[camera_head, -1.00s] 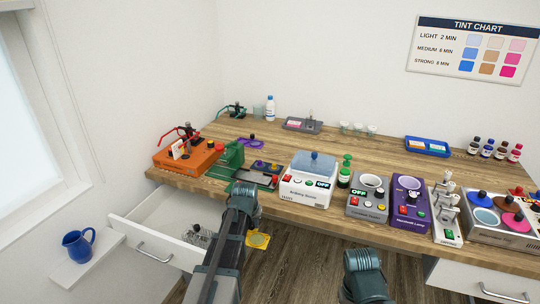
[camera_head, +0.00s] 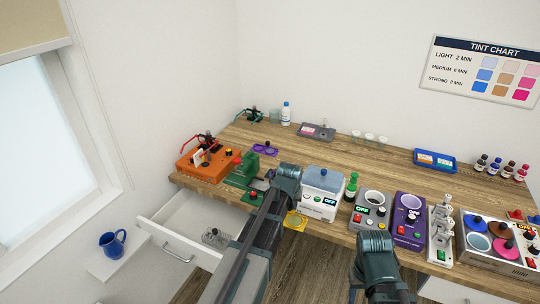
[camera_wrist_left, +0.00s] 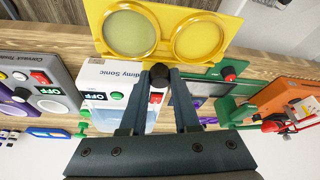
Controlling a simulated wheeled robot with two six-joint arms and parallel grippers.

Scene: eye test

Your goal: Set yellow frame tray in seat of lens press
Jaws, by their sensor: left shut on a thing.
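The yellow frame tray (camera_wrist_left: 163,10) holds two round pale lenses. My left gripper (camera_wrist_left: 160,76) is shut on its dark knob in the left wrist view. In the head view the tray (camera_head: 291,221) hangs at the desk's front edge, below the white sonic box, partly hidden by my left arm. The green lens press (camera_head: 242,171) stands at the desk's left front, left of the tray and apart from it. My left arm hides part of its base, and I cannot make out the seat. My right arm shows at lower right, but its gripper is out of sight.
An orange device (camera_head: 205,163) stands left of the press and a white sonic box (camera_head: 321,192) right of it. A purple frame tray (camera_head: 264,150) lies behind. An open white drawer (camera_head: 190,222) juts out below. More machines line the desk's front to the right.

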